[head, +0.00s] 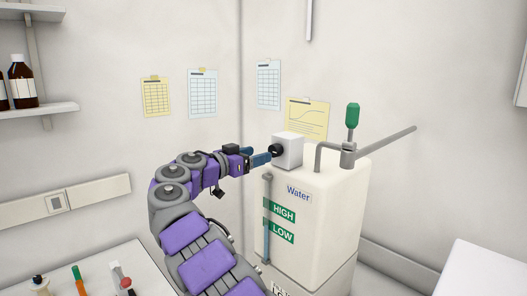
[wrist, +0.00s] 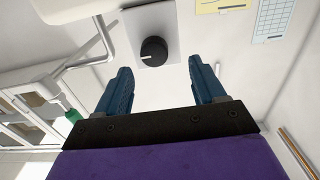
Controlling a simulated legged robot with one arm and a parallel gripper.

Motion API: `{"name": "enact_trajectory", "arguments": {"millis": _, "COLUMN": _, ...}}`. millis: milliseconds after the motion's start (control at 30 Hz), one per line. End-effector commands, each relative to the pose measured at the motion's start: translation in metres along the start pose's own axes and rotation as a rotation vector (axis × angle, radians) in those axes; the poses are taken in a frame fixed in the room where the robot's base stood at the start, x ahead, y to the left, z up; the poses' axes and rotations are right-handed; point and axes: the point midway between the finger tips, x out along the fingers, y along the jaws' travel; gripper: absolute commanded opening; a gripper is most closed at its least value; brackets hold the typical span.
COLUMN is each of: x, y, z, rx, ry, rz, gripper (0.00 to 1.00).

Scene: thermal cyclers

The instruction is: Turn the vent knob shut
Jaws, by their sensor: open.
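The vent knob (wrist: 154,51) is a round black dial with a white pointer mark, on the face of a small white box (head: 289,150). The mark points left and slightly down in the wrist view. The box sits on top of the white water tank (head: 325,205); the knob (head: 276,150) also shows in the head view, partly hidden. My gripper (head: 261,159) is at the knob's side of the box. In the wrist view my gripper (wrist: 160,66) is open, its blue fingers apart and empty, with the knob lying ahead between their lines. I see no contact with the knob.
A grey pipe (head: 388,140) and a green-handled valve (head: 352,115) stand on the tank, right of the box. A sight tube (head: 267,220) runs down the tank's front. Walls with posted papers (head: 306,118) are close behind. A table with small items (head: 78,277) is at lower left.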

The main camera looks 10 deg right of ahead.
Motion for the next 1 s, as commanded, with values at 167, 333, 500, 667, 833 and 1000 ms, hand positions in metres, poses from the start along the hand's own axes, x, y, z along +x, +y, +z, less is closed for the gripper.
{"name": "enact_trajectory", "arguments": {"millis": 167, "x": 0.031, "y": 0.001, "z": -0.002, "rx": 0.000, "ry": -0.001, "rz": 0.001, "gripper": 0.69}}
{"name": "enact_trajectory", "arguments": {"millis": 333, "x": 0.040, "y": -0.004, "z": 0.000, "rx": -0.005, "ry": 0.005, "rz": 0.001, "gripper": 0.69}}
{"name": "enact_trajectory", "arguments": {"millis": 500, "x": 0.041, "y": -0.007, "z": 0.000, "rx": -0.007, "ry": 0.008, "rz": -0.001, "gripper": 0.69}}
{"name": "enact_trajectory", "arguments": {"millis": 667, "x": 0.044, "y": -0.004, "z": 0.000, "rx": -0.005, "ry": 0.006, "rz": 0.000, "gripper": 0.69}}
{"name": "enact_trajectory", "arguments": {"millis": 833, "x": 0.049, "y": 0.000, "z": -0.002, "rx": 0.000, "ry": 0.004, "rz": 0.001, "gripper": 0.58}}
{"name": "enact_trajectory", "arguments": {"millis": 1000, "x": 0.052, "y": 0.001, "z": -0.002, "rx": 0.000, "ry": 0.002, "rz": 0.001, "gripper": 0.41}}
